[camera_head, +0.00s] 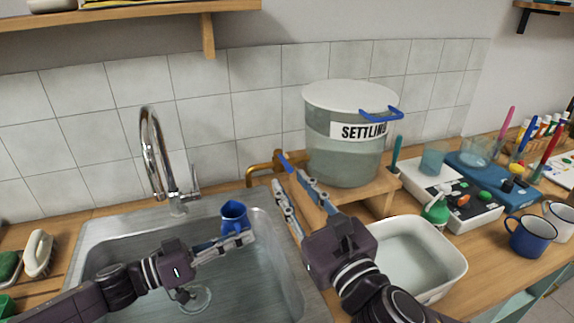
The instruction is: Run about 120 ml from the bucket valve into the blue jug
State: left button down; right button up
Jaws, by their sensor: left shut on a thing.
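The small blue jug (234,213) is upright over the sink, and my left gripper (246,235) is shut on it. The bucket labelled "SETTLING" (345,158) holds cloudy liquid and stands on a wooden stand (376,189). A brass valve pipe (262,169) comes out left of the bucket above the sink's back edge. The jug is below and left of its outlet. A blue lever (287,162) shows at the valve. My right gripper (282,176) has its fingers apart near this lever; contact cannot be told. No stream shows. The jug's inside is too small to read.
The steel sink (90,256) has a tall tap (153,150) behind it. A white basin (444,262) stands right of my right gripper. A dark blue mug (529,237), a green-bottomed flask (436,208) and paint things crowd the right counter. A brush (38,253) lies left.

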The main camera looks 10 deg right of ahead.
aim_at(287, 163)
jog(key=shift+g+h, duration=0.3)
jog(key=shift+h, duration=0.6)
jog(key=w+f, duration=0.1)
jog(key=w, duration=0.3)
jog(key=w+f, duration=0.1)
jog(key=w, duration=0.7)
jog(key=shift+d+f, duration=0.15)
jog(key=shift+f, duration=0.25)
jog(key=shift+c, duration=0.3)
grip_shut()
